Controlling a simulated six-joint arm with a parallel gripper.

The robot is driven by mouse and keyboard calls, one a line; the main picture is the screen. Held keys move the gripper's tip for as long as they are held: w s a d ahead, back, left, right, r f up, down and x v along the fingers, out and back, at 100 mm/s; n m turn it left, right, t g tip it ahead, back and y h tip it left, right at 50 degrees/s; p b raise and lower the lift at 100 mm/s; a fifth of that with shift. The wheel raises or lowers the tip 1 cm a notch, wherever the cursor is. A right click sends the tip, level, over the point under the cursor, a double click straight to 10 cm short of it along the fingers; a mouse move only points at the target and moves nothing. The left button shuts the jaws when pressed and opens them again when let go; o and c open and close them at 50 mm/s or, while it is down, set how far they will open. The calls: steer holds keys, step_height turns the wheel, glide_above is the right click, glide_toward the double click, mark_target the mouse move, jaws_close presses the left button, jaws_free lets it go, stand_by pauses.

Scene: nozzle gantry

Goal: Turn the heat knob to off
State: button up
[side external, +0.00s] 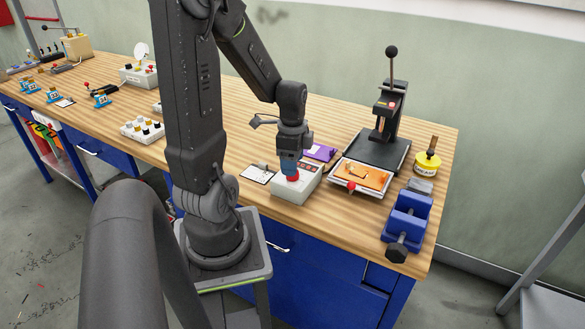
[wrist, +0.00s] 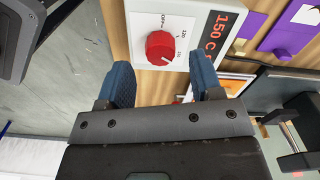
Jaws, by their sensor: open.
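The heat knob (wrist: 160,46) is a round red dial on a white control box (wrist: 140,20). Its pale pointer mark appears to lie toward the lower right of the dial, away from the OFF label. The box's dark display (wrist: 216,34) reads 150 C in red. My gripper (wrist: 162,74) is open, with one blue finger on each side just below the knob in the wrist view. I see no finger closed on the knob. In the side view, my gripper (side external: 290,168) points down over the box (side external: 301,190), and its fingers partly hide the red knob (side external: 292,178).
A white-framed tray with an orange plate (side external: 362,175) stands right of the box. A black lever press (side external: 385,130), a yellow tin (side external: 427,162) and a blue vise (side external: 408,218) are farther right. A purple piece (side external: 320,152) lies behind, and a clipboard (side external: 258,174) lies left.

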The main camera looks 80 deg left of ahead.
steer(key=shift+f, duration=1.35)
steer(key=shift+c, duration=0.2)
steer(key=c, duration=0.9)
